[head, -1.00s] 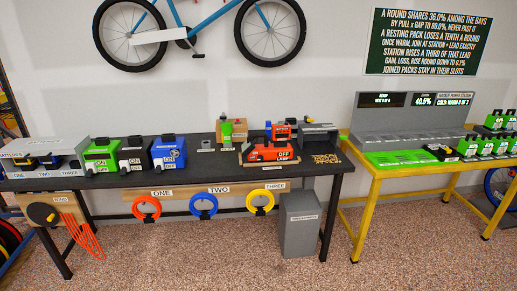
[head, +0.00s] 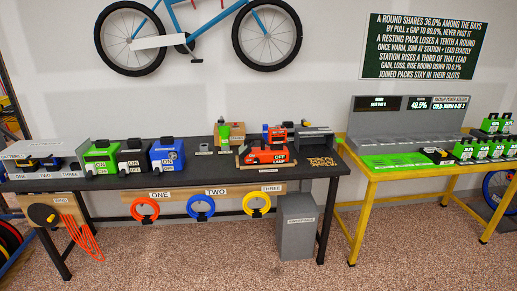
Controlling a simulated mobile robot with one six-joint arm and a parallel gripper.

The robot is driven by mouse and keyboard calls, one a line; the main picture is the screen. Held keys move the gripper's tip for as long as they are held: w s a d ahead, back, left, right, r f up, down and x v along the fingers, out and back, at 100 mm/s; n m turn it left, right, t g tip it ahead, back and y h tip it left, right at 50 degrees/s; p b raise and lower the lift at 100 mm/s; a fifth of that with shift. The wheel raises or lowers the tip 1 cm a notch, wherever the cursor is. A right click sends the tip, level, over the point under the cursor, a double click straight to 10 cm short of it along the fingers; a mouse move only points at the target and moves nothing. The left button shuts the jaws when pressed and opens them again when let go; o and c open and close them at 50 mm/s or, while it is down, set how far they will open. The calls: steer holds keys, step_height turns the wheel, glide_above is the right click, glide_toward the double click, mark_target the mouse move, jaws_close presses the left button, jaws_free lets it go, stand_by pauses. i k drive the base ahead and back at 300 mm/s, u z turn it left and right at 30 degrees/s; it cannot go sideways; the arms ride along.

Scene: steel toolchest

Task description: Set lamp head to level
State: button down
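The red-orange lamp (head: 265,155) sits on a tray on the right half of the dark workbench (head: 205,172). It carries an "OFF" label. Its head cannot be told apart clearly at this size, so I cannot tell its tilt. A red and blue device (head: 275,134) stands just behind it. My gripper is not in view.
Green, black and blue boxes (head: 167,155) marked "ON" stand left on the bench. Three rings (head: 201,207) hang along its front. A grey bin (head: 296,226) stands under its right end. A yellow table (head: 385,176) with a grey station is at right. The front floor is clear.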

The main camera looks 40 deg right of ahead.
mark_target(243, 151)
steer(key=z, duration=0.05)
steer(key=i, duration=0.95)
steer(key=u, duration=0.05)
